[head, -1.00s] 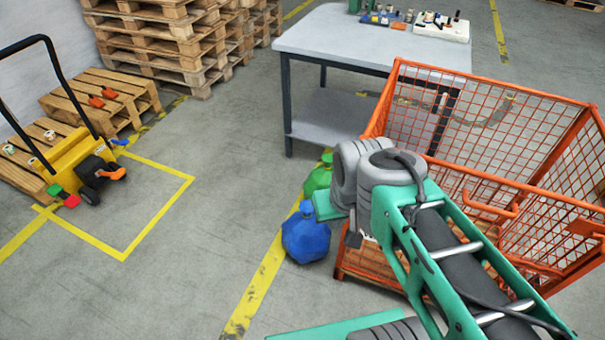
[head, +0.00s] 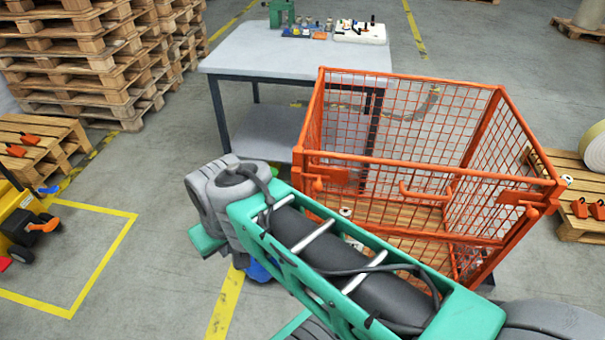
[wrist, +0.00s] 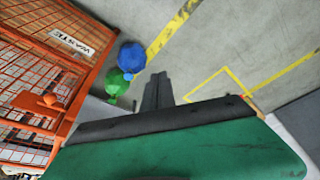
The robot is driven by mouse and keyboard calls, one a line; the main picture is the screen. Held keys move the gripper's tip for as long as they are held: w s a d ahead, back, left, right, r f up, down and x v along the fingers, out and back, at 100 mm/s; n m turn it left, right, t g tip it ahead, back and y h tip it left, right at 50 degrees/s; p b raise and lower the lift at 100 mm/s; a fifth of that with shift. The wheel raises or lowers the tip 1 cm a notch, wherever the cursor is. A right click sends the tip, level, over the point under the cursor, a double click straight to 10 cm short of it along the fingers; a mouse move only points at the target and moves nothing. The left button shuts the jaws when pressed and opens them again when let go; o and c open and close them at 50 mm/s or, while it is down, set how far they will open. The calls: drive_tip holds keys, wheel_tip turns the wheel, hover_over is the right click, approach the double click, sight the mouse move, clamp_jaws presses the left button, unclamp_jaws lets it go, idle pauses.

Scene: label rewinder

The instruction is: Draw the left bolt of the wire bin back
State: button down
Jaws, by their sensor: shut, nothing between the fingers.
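The orange wire bin (head: 480,130) stands right of the middle in the head view, with its gate side facing me. The left bolt (head: 317,186) shows as a small orange knob by the bin's near left corner post, just above my arm. The right bolt (head: 531,212) is at the near right corner. In the wrist view the bin (wrist: 62,62) fills the left side, with an orange fitting on it that I cannot identify. My gripper (wrist: 157,92) is shut and empty, to the right of the bin and apart from it. In the head view my arm hides the gripper.
A blue bag (wrist: 132,56) and a green bag (wrist: 117,82) lie on the floor beside the bin. A grey table (head: 290,55) stands behind it. Pallets (head: 80,50) are stacked at the back left. Open floor (head: 150,180) lies to the left.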

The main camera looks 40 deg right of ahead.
drive_tip(key=w+d+r+n+y+b, duration=0.1)
drive_tip(key=w+d+r+n+b, duration=0.15)
drive_tip(key=w+d, duration=0.75)
drive_tip(key=d+f+n+b, duration=0.1)
drive_tip(key=d+n, duration=0.1)
drive_tip(key=d, duration=2)
drive_tip(key=shift+s+n+y, duration=0.3)
drive_tip(key=shift+n+y, duration=0.05)
drive_tip(key=shift+y, duration=0.05)
drive_tip(key=shift+d+f, duration=0.1)
